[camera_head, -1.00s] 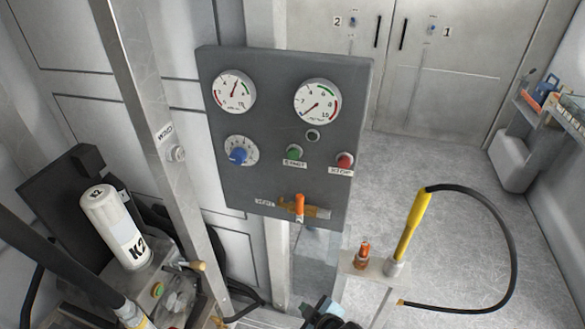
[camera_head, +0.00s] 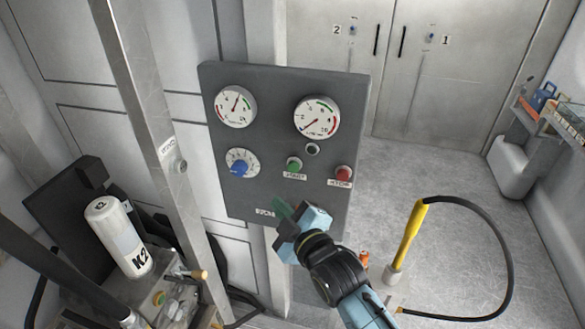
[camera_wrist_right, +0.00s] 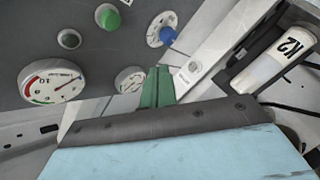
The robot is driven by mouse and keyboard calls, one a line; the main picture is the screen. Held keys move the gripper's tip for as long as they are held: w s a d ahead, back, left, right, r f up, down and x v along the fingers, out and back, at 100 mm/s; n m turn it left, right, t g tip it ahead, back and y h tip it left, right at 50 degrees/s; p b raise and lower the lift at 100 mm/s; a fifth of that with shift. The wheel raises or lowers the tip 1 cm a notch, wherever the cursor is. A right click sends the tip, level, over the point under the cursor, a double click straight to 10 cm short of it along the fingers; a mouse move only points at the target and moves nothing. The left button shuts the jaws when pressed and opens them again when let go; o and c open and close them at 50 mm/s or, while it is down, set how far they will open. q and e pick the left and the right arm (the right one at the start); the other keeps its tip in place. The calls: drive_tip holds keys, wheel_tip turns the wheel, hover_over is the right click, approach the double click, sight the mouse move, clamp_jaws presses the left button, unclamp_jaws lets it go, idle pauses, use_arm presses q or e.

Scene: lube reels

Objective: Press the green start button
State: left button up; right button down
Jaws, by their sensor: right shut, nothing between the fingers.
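The green start button (camera_head: 294,164) sits on the dark grey control panel (camera_head: 270,85), left of the red stop button (camera_head: 343,173). Labels show below both buttons. My right gripper (camera_head: 282,212) is in front of the panel's lower part, below the start button and apart from it. Its green fingers are shut and empty; they also show in the right wrist view (camera_wrist_right: 157,88). The green button (camera_wrist_right: 109,17) is at the top of that view, up and left of the fingertips. My left gripper is not in view.
Two gauges (camera_head: 316,117) and a blue knob (camera_head: 239,168) are on the panel. A metal post (camera_head: 150,130) and a white K2 cylinder (camera_head: 118,237) stand to the left. A yellow-handled hose (camera_head: 408,235) stands at right. Floor beyond it is clear.

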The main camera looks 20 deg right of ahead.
sight(293, 167)
drive_tip(key=w+d+b, duration=0.2)
drive_tip(key=w+d, duration=0.3)
drive_tip(key=w, duration=0.2)
drive_tip(key=shift+w, duration=0.15)
drive_tip(key=shift+w, duration=0.15)
idle(2.1)
drive_tip(key=shift+w+d, duration=0.2)
drive_tip(key=shift+d, duration=0.05)
drive_tip(key=shift+w+d, duration=0.25)
drive_tip(key=shift+w, duration=0.15)
idle(0.8)
drive_tip(key=shift+s+a+p, duration=0.5)
drive_tip(key=shift+s+p, duration=0.05)
drive_tip(key=shift+s, duration=0.2)
